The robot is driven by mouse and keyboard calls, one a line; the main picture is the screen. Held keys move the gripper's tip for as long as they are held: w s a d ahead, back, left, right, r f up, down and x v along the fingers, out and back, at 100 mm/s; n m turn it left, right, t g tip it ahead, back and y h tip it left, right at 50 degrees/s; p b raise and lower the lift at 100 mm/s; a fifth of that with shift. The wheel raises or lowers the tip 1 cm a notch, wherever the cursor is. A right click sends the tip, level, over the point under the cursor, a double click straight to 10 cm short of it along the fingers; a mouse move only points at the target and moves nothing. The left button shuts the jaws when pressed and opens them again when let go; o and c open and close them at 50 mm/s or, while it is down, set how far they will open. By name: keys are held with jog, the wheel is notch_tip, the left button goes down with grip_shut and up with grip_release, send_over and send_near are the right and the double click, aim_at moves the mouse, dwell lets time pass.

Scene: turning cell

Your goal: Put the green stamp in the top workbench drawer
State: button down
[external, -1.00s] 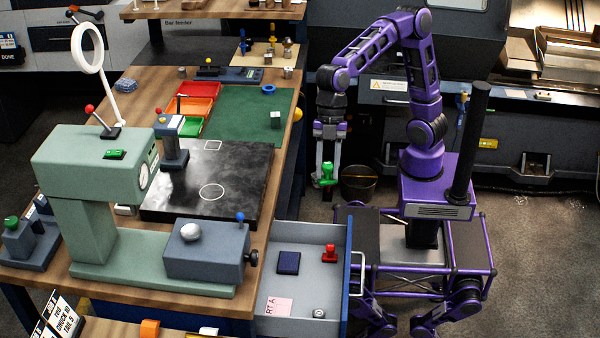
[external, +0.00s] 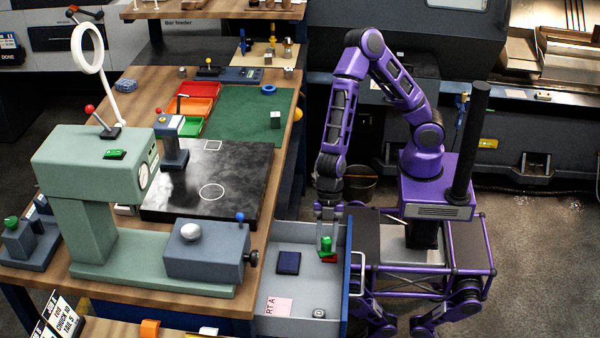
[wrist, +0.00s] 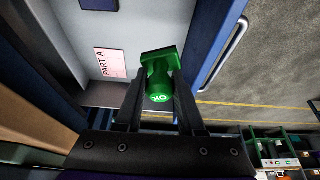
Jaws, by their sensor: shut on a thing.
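The green stamp (external: 326,244) is held between the fingers of my gripper (external: 327,232), over the right side of the open top workbench drawer (external: 300,303). In the wrist view, the stamp (wrist: 160,75) sits between the fingertips of my gripper (wrist: 160,95), with the drawer floor (wrist: 110,65) beyond it. I cannot tell whether the stamp touches the drawer floor.
The drawer also holds a dark blue pad (external: 288,263), a pink "PART A" label (external: 278,307) and a small round metal piece (external: 319,313). The drawer's front wall and handle (external: 358,275) stand close right of my gripper. The drawer's middle is clear.

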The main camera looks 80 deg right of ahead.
jog(key=b, duration=0.4)
send_over(324, 284)
jog(key=d, duration=0.2)
notch_tip(324, 284, down, 11)
jog(key=shift+f, duration=0.15)
jog(key=shift+f, duration=0.15)
jog(key=c, duration=0.5)
grip_release()
jog(key=shift+d, duration=0.1)
jog(key=shift+r+p, duration=0.2)
jog(key=shift+p, duration=0.1)
jog(key=p+v, duration=0.5)
jog(key=v, duration=0.7)
